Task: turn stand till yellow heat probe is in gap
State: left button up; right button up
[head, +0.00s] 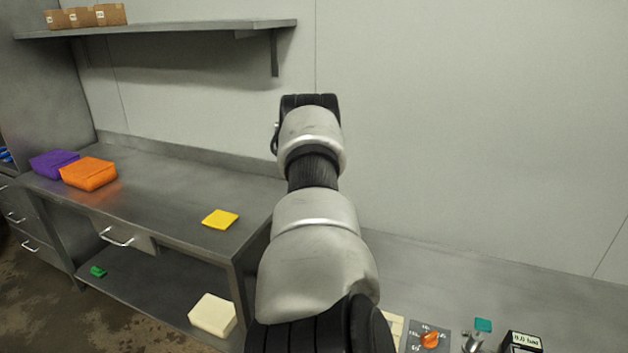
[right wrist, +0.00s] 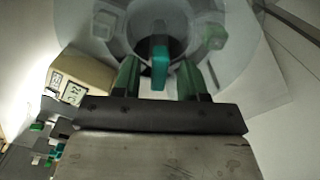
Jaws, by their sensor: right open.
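My right gripper (right wrist: 158,78) shows in the right wrist view with two dark green fingers standing apart. A teal block-like piece (right wrist: 159,66) appears between the fingers; I cannot tell whether it touches either one. Beyond it is a pale grey round part (right wrist: 215,75) with a dark opening in the middle; I cannot tell whether this is the stand. I cannot make out a yellow heat probe or a gap in either view. One of my arms fills the middle of the head view, and it hides part of the bench. My left gripper is not in view.
In the head view, an orange knob (head: 430,340) sits on a dark panel at lower right, near a small teal item (head: 483,325) and a black labelled box (head: 521,342). A yellow cloth (head: 220,219) and an orange bundle (head: 88,173) lie on the left bench (head: 165,190).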

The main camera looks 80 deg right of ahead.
notch_tip(320, 180, up, 11)
jog(key=shift+f, duration=0.15)
jog(key=shift+f, duration=0.1)
dwell(0.7)
